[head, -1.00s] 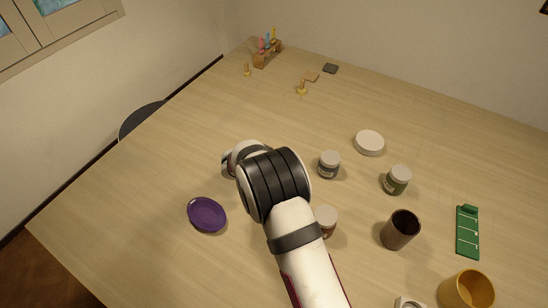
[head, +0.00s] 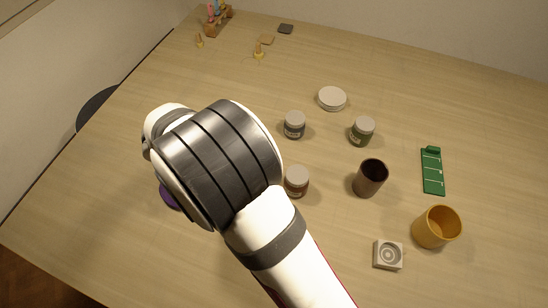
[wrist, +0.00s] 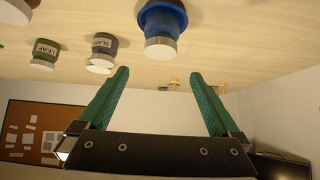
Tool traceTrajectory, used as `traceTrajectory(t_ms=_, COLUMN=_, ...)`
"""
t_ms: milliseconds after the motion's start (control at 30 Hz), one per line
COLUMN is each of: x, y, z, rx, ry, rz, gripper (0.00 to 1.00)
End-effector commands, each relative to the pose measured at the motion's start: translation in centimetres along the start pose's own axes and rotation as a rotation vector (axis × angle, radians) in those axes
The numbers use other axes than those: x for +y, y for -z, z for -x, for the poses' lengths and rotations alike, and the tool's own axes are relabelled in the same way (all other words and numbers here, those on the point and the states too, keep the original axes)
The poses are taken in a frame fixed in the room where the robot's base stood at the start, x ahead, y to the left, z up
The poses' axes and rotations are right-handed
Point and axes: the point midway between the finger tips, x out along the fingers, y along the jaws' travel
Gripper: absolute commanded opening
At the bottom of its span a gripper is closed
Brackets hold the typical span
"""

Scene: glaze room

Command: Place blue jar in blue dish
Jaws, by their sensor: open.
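In the wrist view, where the table hangs at the top, the blue jar (wrist: 161,32) with a pale lid shows beyond my fingertips. A wider blue rim, the blue dish (wrist: 146,18), surrounds its lower part, so the jar appears to stand upright in the dish. My gripper (wrist: 159,73) has its two green fingers spread, with nothing between them. The jar's lid lies in line with the gap, apart from the fingers. In the head view my arm hides the jar, the dish and the fingers.
A purple dish (head: 168,196) is mostly hidden by my arm.

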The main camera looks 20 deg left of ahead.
Motion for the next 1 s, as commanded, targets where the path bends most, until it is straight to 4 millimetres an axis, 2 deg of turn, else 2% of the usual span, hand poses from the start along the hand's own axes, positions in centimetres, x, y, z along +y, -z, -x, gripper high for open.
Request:
traceTrajectory(t_ms=67, x=0.2, y=1.9, z=0.1, rx=0.01, ry=0.046, rz=-0.041, gripper=0.99)
traceTrajectory(t_ms=167, x=2.0, y=8.4, z=1.7, rx=0.024, ry=0.252, rz=-0.175, gripper=0.99)
traceTrajectory(t_ms=200, x=3.7, y=10.9, z=3.2, rx=0.004, ry=0.357, rz=-0.225, gripper=0.99)
traceTrajectory(t_ms=233, x=5.4, y=12.0, z=4.7, rx=-0.027, ry=0.428, rz=-0.25, gripper=0.99)
traceTrajectory(t_ms=267, x=7.4, y=12.4, z=6.4, rx=-0.074, ry=0.485, rz=-0.265, gripper=0.99)
traceTrajectory(t_ms=300, x=10.5, y=11.6, z=8.7, rx=-0.158, ry=0.527, rz=-0.275, gripper=0.99)
traceTrajectory(t_ms=367, x=15.9, y=8.3, z=11.9, rx=-0.313, ry=0.512, rz=-0.287, gripper=0.99)
traceTrajectory(t_ms=400, x=19.6, y=5.2, z=14.0, rx=-0.423, ry=0.455, rz=-0.305, gripper=0.99)
traceTrajectory(t_ms=500, x=27.1, y=-1.9, z=18.0, rx=-0.639, ry=0.253, rz=-0.38, gripper=0.99)
traceTrajectory(t_ms=600, x=31.7, y=-6.7, z=21.0, rx=-0.765, ry=0.068, rz=-0.466, gripper=0.99)
traceTrajectory(t_ms=733, x=33.9, y=-9.2, z=22.8, rx=-0.828, ry=-0.047, rz=-0.523, gripper=0.99)
traceTrajectory(t_ms=1000, x=34.0, y=-9.4, z=22.9, rx=-0.833, ry=-0.054, rz=-0.522, gripper=0.99)
